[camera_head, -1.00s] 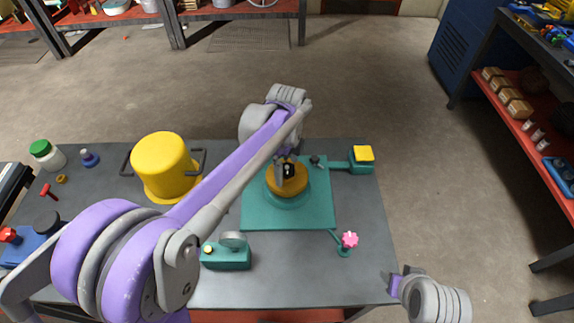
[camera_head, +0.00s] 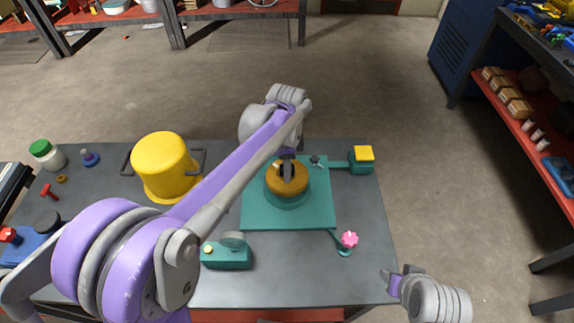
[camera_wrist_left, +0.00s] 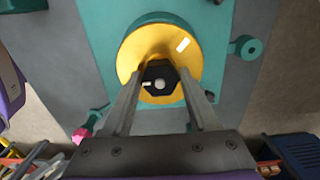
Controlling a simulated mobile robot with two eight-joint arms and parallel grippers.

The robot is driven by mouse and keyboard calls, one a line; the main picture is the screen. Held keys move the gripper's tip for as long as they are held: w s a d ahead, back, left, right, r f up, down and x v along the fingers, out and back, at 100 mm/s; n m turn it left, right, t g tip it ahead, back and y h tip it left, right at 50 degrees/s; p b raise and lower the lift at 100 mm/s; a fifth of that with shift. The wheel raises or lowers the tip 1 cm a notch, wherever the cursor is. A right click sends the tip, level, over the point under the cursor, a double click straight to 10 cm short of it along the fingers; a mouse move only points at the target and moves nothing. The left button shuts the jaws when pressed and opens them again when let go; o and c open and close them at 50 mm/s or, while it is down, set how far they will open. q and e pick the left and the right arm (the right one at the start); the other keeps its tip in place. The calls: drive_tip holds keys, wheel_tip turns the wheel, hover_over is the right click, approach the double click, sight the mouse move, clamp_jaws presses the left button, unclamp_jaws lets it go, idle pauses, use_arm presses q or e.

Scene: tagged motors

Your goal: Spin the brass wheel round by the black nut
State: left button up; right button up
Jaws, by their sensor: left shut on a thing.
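The brass wheel (camera_head: 298,187) lies flat on a round teal hub on the teal base plate (camera_head: 260,217), near the middle of the table. In the left wrist view the wheel (camera_wrist_left: 133,56) carries a white mark near its rim. The black nut (camera_wrist_left: 158,80) sits at its centre with a pale stud in the middle. My left gripper (camera_head: 287,176) reaches down from above, its two fingers shut on the nut's sides; the fingers mostly hide the nut in the head view. My right gripper (camera_head: 396,276) hangs beyond the table's right edge, away from the wheel.
A yellow pot (camera_head: 163,165) stands left of the plate. A teal block with a yellow top (camera_head: 363,154), a pink knob (camera_head: 349,239) and a teal device (camera_head: 227,257) surround it. The front right of the table is clear.

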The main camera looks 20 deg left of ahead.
use_arm(q)
drive_tip(key=shift+c, duration=0.6)
drive_tip(key=m, duration=1.1)
drive_tip(key=shift+m, duration=0.4)
drive_tip(key=m, duration=0.3)
drive_tip(key=o, duration=1.3)
